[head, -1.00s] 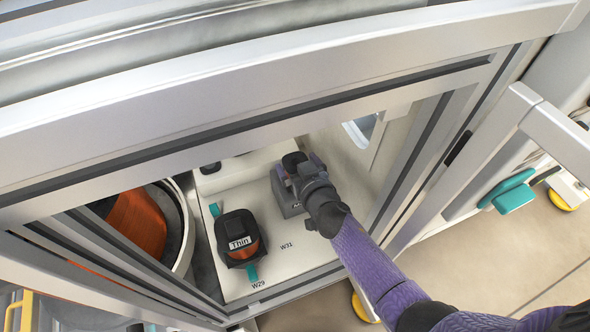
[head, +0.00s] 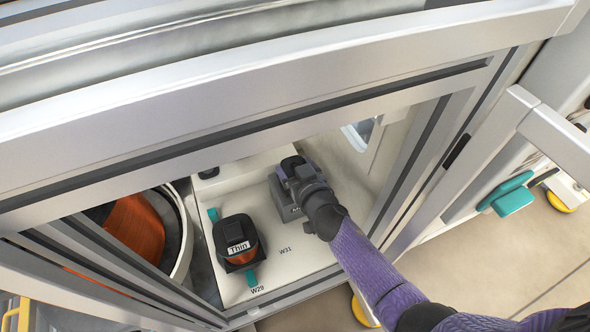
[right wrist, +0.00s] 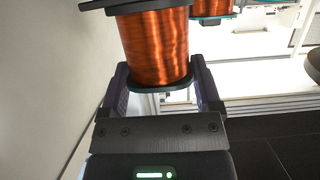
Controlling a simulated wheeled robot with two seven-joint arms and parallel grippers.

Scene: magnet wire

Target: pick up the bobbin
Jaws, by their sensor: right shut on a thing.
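A bobbin of copper-orange wire (right wrist: 153,45) with dark flanges stands between the two fingers of my right gripper (right wrist: 155,88) in the right wrist view. The fingers are shut on it at its sides. In the head view my right gripper (head: 292,178) reaches into the cabinet, and only the bobbin's dark top (head: 291,163) shows beside the fingers. I cannot tell whether the bobbin is clear of the shelf. A second bobbin (head: 238,242), with a black top labelled "Thin", stands to the left near the mark W29. My left gripper is not in view.
The pale shelf (head: 295,265) has bare room around the mark W31. A metal frame (head: 250,125) borders the opening. A round drum (head: 187,235) with a large orange coil (head: 135,228) is at the left. An open door (head: 490,150) stands at the right.

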